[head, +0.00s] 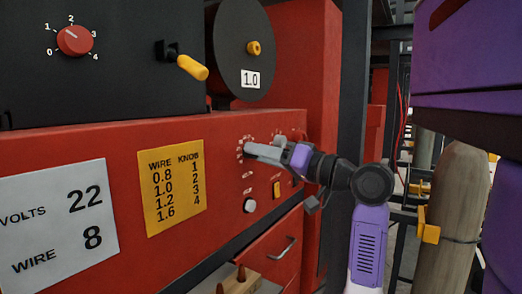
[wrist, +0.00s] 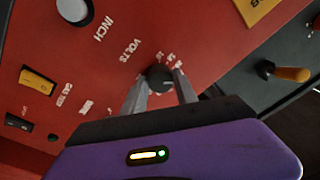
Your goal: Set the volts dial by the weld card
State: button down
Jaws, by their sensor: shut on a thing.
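The volts dial (wrist: 159,77) is a small dark round knob on the red machine panel, with the word VOLTS beside it in the wrist view. My gripper (wrist: 160,88) is shut on the dial, one finger on each side. In the head view my gripper (head: 250,150) reaches the panel from the right and hides the dial, so its setting cannot be read there. The white weld card (head: 58,222) at the lower left reads VOLTS 22 and WIRE 8.
A yellow card (head: 171,187) lists wire sizes and knob numbers. A red knob (head: 75,40) with a scale from 0 to 4 is on the black box above. A wire spool (head: 243,50) labelled 1.0 and a yellow-handled lever (head: 192,67) are nearby. A grey knob (head: 250,206) is below.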

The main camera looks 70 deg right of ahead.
dwell(0.3)
jog(key=c, duration=0.9)
grip_release()
jog(key=shift+c, duration=0.2)
jog(key=r+b+v, duration=0.1)
jog(key=v, duration=0.6)
jog(key=shift+s+f, duration=0.4)
jog(key=shift+f, duration=0.05)
